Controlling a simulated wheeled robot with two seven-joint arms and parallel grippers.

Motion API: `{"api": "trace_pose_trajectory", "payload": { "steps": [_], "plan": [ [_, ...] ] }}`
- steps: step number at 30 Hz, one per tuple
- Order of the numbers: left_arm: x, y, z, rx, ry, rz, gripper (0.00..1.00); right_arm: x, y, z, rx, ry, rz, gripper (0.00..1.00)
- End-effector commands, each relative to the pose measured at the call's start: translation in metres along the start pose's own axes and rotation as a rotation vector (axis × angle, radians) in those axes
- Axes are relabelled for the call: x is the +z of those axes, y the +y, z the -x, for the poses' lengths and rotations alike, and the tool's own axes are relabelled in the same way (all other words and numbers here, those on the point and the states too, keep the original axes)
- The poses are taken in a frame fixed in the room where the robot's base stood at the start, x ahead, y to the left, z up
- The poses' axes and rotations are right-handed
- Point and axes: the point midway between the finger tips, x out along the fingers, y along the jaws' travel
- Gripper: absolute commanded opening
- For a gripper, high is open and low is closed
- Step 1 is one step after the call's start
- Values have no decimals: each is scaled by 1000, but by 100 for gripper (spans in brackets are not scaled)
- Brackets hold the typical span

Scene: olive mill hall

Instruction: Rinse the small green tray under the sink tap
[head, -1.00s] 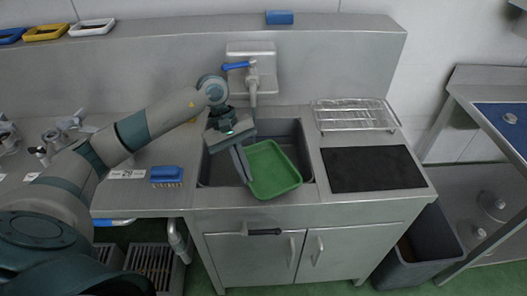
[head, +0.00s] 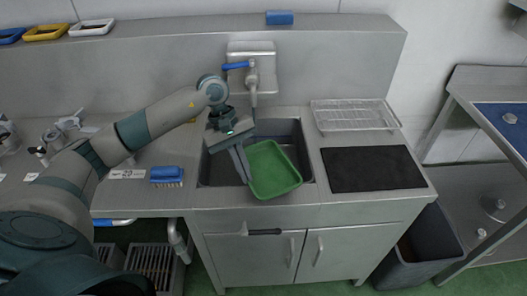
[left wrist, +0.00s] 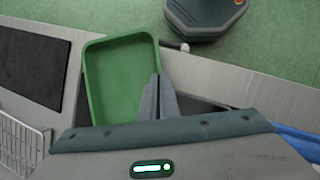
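The small green tray (head: 273,170) is tilted over the front of the sink basin (head: 208,172). My left gripper (head: 243,165) is shut on the tray's left edge in the head view. The left wrist view shows its fingers (left wrist: 158,98) together at the rim of the tray (left wrist: 122,75). The tap (head: 253,80) with its blue lever (head: 236,66) is on the wall behind the basin, its spout pointing down behind the tray. I cannot tell whether water runs. The tray's inside looks empty. My right gripper is not in view.
A wire rack (head: 353,115) and a black mat (head: 372,168) lie right of the basin. A blue brush (head: 166,175) lies to its left. Blue, yellow and white trays (head: 92,27) and a blue item (head: 279,18) sit on the upper ledge. A grey bin (head: 420,250) stands at right.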

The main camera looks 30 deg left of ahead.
Motion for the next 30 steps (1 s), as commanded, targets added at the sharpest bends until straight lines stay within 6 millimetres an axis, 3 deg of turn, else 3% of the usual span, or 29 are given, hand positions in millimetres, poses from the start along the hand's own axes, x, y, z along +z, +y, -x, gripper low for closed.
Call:
{"api": "trace_pose_trajectory", "payload": {
  "steps": [8,30],
  "plan": [
    [4,0,2,1,1,-2,0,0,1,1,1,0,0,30],
    [57,-11,21,1,0,-2,0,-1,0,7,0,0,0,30]
  ]
}}
